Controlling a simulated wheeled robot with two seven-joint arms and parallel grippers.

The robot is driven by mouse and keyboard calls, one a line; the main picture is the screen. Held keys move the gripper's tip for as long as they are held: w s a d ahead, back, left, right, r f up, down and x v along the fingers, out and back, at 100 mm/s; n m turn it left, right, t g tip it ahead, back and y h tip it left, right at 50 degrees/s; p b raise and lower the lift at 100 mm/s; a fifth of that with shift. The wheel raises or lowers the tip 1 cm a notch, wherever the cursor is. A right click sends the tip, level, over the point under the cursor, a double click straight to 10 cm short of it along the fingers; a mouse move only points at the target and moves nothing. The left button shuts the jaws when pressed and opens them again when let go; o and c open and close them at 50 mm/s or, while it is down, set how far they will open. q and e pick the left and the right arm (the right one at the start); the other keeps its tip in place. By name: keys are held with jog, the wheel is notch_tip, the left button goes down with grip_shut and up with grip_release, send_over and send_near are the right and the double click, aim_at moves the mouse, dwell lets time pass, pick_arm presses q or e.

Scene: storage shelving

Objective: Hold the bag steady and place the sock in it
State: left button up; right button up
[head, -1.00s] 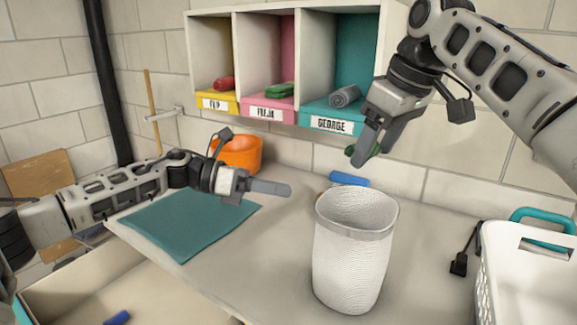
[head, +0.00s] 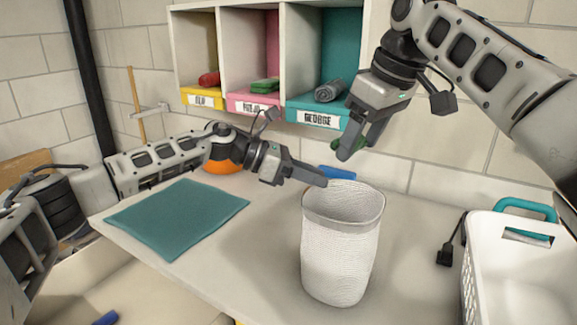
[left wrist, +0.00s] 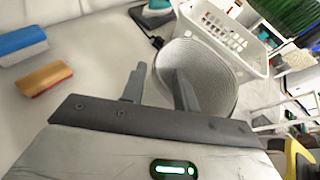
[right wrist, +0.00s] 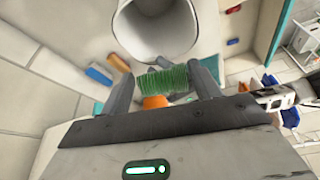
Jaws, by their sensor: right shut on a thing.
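The bag (head: 340,262) is a white woven, open-topped bag standing upright on the table. My left gripper (head: 322,180) is at its left rim, open. In the left wrist view, one finger of the left gripper (left wrist: 158,88) is outside the rim and the other overlaps the opening of the bag (left wrist: 215,62); contact cannot be told. My right gripper (head: 350,150) is above and behind the bag, shut on a green rolled sock. The ribbed green sock (right wrist: 163,82) shows between its fingers in the right wrist view, with the bag (right wrist: 155,30) beyond.
A shelf (head: 282,60) with three labelled compartments, each holding a rolled item, is behind the table. A teal mat (head: 178,218) lies at the left, and a blue block (head: 337,172) lies behind the bag.

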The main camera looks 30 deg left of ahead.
aim_at(331, 182)
pick_arm(q)
jog(key=shift+x, duration=2.15)
grip_shut()
